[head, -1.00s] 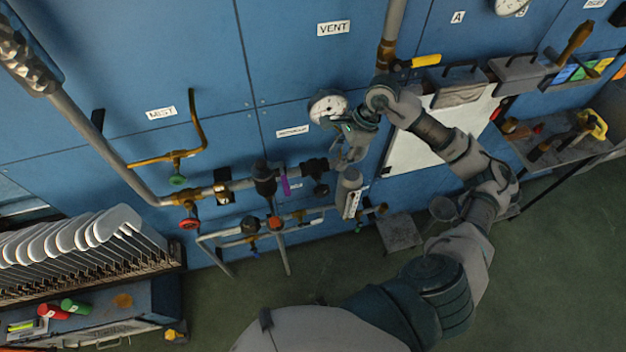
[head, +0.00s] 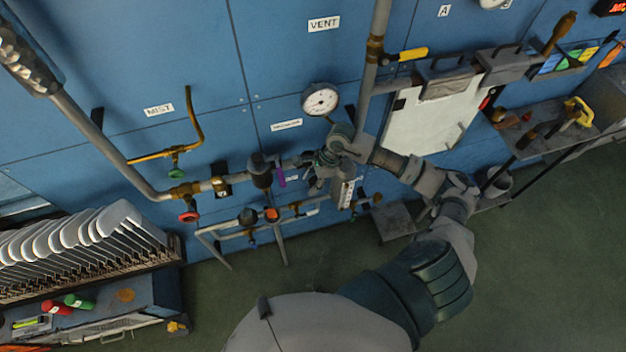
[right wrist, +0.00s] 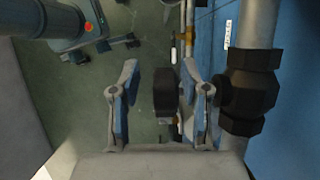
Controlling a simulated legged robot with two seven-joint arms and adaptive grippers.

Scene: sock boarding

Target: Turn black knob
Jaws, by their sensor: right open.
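The black knob (right wrist: 165,88) shows in the right wrist view, framed between the two fingers of my right gripper (right wrist: 163,98). The fingers are open, with a visible gap on each side of the knob. A dark fitting (right wrist: 252,94) on the upright pipe is just right of the right finger. In the head view my right gripper (head: 319,178) is at the pipework below the round gauge, and it largely hides the knob there. Whether a finger touches the knob cannot be told. My left gripper is not in view.
In the head view the pressure gauge (head: 320,99) is just above the gripper. A red valve wheel (head: 188,216) and a green one (head: 176,173) are to the left. A thick pipe (head: 380,30) rises above. A rack of grey boards (head: 75,245) stands at lower left.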

